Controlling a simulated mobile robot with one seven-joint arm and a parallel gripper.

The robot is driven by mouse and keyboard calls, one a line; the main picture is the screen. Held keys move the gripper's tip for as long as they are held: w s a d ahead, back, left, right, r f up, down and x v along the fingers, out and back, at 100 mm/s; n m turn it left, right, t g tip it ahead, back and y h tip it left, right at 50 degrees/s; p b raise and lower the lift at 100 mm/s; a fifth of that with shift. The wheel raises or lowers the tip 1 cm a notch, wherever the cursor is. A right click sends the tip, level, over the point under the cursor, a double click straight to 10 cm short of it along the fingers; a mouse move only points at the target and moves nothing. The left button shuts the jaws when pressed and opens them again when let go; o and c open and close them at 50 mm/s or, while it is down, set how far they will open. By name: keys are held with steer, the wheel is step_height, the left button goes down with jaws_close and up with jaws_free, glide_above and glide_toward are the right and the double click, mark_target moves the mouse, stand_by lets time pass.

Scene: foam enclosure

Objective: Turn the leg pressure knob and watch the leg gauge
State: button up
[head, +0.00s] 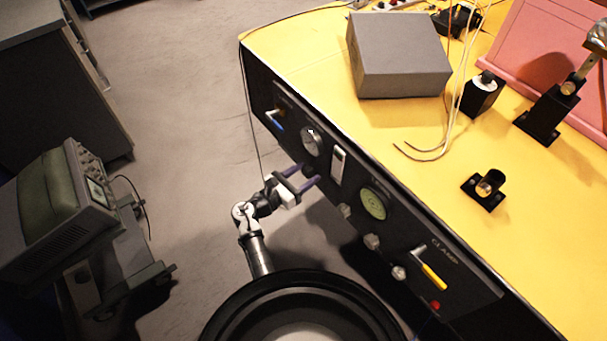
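My gripper (304,176) is in front of the left part of the black control panel (462,288). Its two purple-tipped fingers are apart and point at the panel, just below a round pale gauge (312,141). A dark round knob (309,170) seems to sit at the fingertips, partly hidden. I cannot tell whether the fingers touch it. A second gauge with a green face (373,203) is further right. The labels by these gauges are too small to read, so I cannot tell which is the leg gauge. The gauge readings are also too small.
A blue-handled lever (275,120) is left on the panel. Pale knobs (372,241), a yellow lever (431,273) by "CLAMP" and a red button (435,305) are right. A grey box (398,60) is on the yellow top. Grey equipment (62,195) stands left; floor between is clear.

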steer(key=c, duration=0.9)
steer(key=shift+f+m+b, duration=0.1)
steer(key=shift+m+b, duration=0.2)
steer(key=shift+b, duration=0.05)
steer(key=m+b, duration=0.2)
steer(key=m, duration=0.1)
steer(key=shift+f+m, duration=0.15)
steer(key=shift+m, duration=0.15)
steer(key=shift+m+h+b, duration=0.3)
steer(key=shift+m+b, duration=1.1)
steer(key=shift+m, duration=0.2)
steer(key=o, duration=1)
steer(key=shift+r, duration=0.2)
steer(key=shift+a, duration=0.1)
